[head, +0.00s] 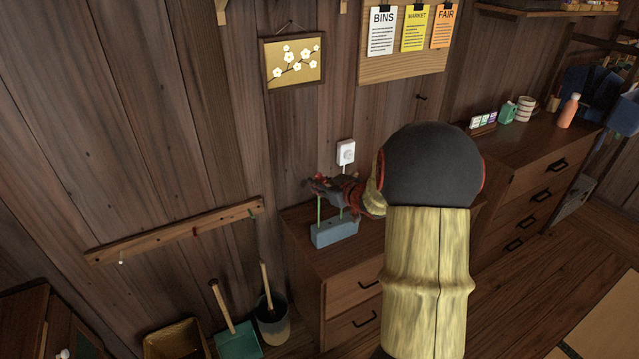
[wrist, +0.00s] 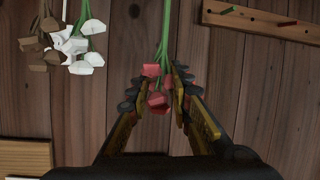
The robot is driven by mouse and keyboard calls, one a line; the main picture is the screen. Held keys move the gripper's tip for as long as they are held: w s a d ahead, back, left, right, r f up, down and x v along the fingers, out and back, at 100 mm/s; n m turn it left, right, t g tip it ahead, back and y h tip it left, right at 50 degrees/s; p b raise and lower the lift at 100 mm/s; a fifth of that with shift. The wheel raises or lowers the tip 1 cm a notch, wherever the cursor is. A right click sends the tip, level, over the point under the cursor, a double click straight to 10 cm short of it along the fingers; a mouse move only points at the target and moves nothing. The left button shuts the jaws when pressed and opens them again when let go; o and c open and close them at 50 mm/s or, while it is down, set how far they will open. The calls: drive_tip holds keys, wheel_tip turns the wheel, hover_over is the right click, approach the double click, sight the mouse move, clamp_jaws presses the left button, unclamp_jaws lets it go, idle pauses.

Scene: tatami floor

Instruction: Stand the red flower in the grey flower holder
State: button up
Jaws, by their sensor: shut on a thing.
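The grey flower holder (head: 335,232) is a long low block on top of the small wooden cabinet at the wall. My gripper (head: 322,184) is above it in the head view. In the wrist view my gripper (wrist: 163,88) is shut on the red flower (wrist: 155,90), whose blossoms sit between the fingertips. Its green stem (wrist: 165,30) runs out of the top of the picture. Green stems (head: 319,210) show between gripper and holder in the head view. I cannot tell which stem is the red flower's, or whether its end is in the holder.
In the wrist view, a white flower (wrist: 82,48) and a brown flower (wrist: 45,52) stand beside the held one. A white wall socket (head: 346,152) is behind the cabinet (head: 345,265). A peg rail (head: 180,232) is to the left.

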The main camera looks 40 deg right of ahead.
drive_tip(key=shift+f+b, duration=1.05)
drive_tip(key=shift+f, duration=0.9)
drive_tip(key=o, duration=0.9)
drive_tip(key=shift+o, duration=0.2)
drive_tip(key=v, duration=1.2)
